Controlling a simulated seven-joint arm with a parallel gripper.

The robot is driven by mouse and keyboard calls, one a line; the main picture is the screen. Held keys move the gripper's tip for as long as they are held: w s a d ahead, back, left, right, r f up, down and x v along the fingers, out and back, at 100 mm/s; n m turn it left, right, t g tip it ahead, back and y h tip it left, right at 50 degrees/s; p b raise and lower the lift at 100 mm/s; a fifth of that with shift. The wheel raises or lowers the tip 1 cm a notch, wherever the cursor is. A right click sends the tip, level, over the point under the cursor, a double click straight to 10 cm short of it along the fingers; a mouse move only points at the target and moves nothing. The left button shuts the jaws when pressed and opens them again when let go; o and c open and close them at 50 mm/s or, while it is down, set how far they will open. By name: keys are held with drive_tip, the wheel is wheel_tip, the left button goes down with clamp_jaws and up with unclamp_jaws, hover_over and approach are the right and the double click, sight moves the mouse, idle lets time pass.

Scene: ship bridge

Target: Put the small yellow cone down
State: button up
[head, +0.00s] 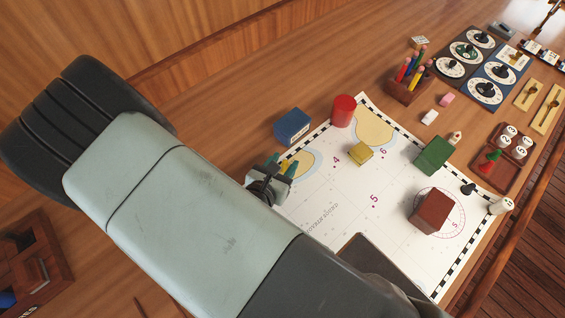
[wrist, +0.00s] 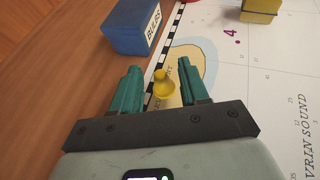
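The small yellow cone (wrist: 163,88) shows in the wrist view, between my gripper's two teal fingers, over the printed tan and blue island at the chart's edge. My gripper (wrist: 160,70) is open, with a visible gap between each finger and the cone. The cone appears to rest on the chart (head: 340,210), though its contact is hard to tell. In the head view my gripper (head: 281,167) is low at the chart's left edge, and the cone is hidden there.
A blue box labelled BULBS (head: 293,126) stands just beyond my gripper. A red cylinder (head: 343,110), a yellow block (head: 360,153), a green block (head: 433,155) and a brown-red block (head: 430,211) stand farther off. The chart's middle is mostly clear.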

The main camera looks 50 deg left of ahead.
drive_tip(key=shift+r, duration=0.2)
drive_tip(key=s+r, duration=0.1)
drive_tip(key=s+d+r, duration=0.1)
drive_tip(key=shift+s+r, duration=0.1)
drive_tip(key=shift+s, duration=0.25)
wheel_tip(320, 180, up, 5)
drive_tip(key=shift+r, duration=0.1)
drive_tip(key=shift+o, duration=1.4)
drive_tip(key=shift+r, duration=0.35)
